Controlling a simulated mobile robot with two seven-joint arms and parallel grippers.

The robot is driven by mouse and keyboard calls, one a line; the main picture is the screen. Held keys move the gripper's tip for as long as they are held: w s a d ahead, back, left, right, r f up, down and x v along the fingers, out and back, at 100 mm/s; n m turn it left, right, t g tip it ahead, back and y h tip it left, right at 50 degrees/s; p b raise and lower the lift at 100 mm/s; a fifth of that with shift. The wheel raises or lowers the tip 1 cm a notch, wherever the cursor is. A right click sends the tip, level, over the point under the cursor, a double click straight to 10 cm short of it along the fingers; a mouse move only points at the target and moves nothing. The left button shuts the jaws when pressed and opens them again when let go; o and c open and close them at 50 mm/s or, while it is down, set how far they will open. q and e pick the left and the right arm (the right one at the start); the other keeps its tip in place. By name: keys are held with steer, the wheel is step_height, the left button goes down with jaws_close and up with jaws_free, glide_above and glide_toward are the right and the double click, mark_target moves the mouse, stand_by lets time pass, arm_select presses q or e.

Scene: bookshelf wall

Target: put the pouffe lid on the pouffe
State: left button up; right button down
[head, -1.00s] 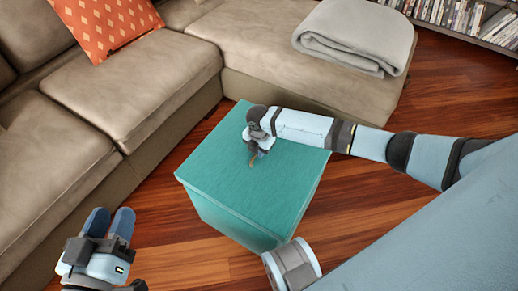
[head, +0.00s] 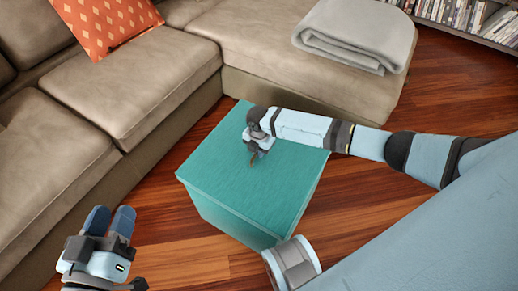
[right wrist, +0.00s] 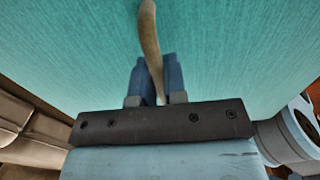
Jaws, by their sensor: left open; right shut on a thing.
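The teal pouffe (head: 228,217) stands on the wooden floor in the corner of the sofa. Its teal lid (head: 219,171) lies on top; from here I cannot tell whether it is fully seated. My right gripper (head: 254,158) is over the middle of the lid. In the right wrist view, my right gripper (right wrist: 158,85) is shut on the lid's tan strap handle (right wrist: 150,40), with the teal lid surface filling the background. My left gripper (head: 110,222) is open and empty at the lower left, apart from the pouffe.
A beige sofa (head: 150,85) borders the pouffe on the left and behind. An orange patterned cushion (head: 105,22) and a folded grey blanket (head: 355,32) lie on it. A bookshelf (head: 470,18) stands at the back right. Wooden floor (head: 390,185) is clear right of the pouffe.

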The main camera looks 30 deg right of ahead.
steer(key=shift+w+f, duration=0.1)
steer(key=shift+f, duration=0.1)
steer(key=c, duration=1.1)
jaws_free()
steer(key=shift+f, duration=0.1)
step_height(320, 180, up, 9)
steer(key=p, duration=0.4)
steer(key=shift+r, duration=0.2)
arm_select(q)
steer(key=r+t, duration=0.1)
steer(key=r, duration=0.1)
steer(key=a+r+n+t+p, duration=0.1)
steer(key=r, duration=0.2)
steer(key=shift+a+t+y, duration=0.2)
steer(key=shift+t+y, duration=0.1)
steer(key=shift+y, duration=0.1)
arm_select(e)
step_height(320, 180, up, 5)
steer(key=shift+f, duration=0.15)
